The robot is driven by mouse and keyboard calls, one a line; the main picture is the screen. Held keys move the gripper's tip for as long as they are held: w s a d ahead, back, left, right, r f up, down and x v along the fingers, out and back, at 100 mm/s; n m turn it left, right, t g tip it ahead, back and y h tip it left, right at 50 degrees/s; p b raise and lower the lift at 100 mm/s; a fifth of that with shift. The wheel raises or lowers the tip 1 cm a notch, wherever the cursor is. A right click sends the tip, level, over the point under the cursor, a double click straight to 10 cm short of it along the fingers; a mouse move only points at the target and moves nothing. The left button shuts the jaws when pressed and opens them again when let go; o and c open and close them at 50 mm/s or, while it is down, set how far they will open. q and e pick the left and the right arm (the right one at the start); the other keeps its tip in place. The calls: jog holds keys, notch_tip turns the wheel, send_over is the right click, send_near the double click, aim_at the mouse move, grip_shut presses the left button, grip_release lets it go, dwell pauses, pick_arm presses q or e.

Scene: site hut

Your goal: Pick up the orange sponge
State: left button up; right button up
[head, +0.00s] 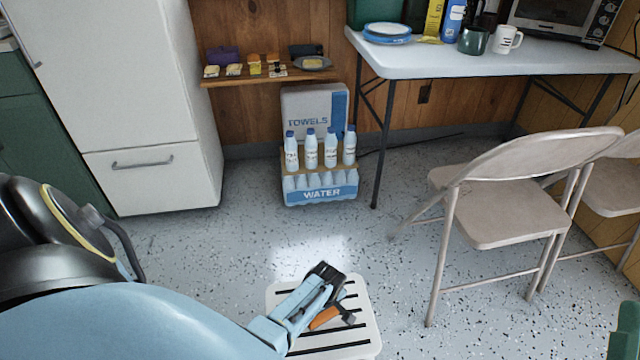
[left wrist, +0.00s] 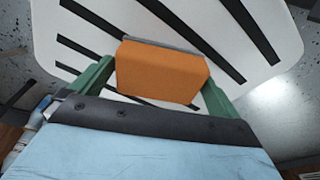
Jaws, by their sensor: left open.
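The orange sponge (head: 324,318) is on a white slatted stool top (head: 362,339) at the bottom middle of the head view, partly hidden by my left gripper (head: 334,299). In the left wrist view the sponge (left wrist: 160,72) is an orange block with a grey strip along its far edge. The green fingers of my left gripper (left wrist: 155,88) are open, one on each side of it. I cannot tell whether either finger touches it. My right gripper is not in view.
A folding chair (head: 510,205) stands to the right. Behind are a water crate (head: 320,190) with bottles, a folding table (head: 480,62) and a white fridge (head: 150,120). A green thing (head: 624,332) is cut off at the lower right. Speckled floor between is clear.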

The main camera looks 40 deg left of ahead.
pick_arm(q)
jog(key=shift+f, duration=0.15)
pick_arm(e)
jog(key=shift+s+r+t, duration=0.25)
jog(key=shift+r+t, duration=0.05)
pick_arm(q)
jog(key=c, duration=0.8)
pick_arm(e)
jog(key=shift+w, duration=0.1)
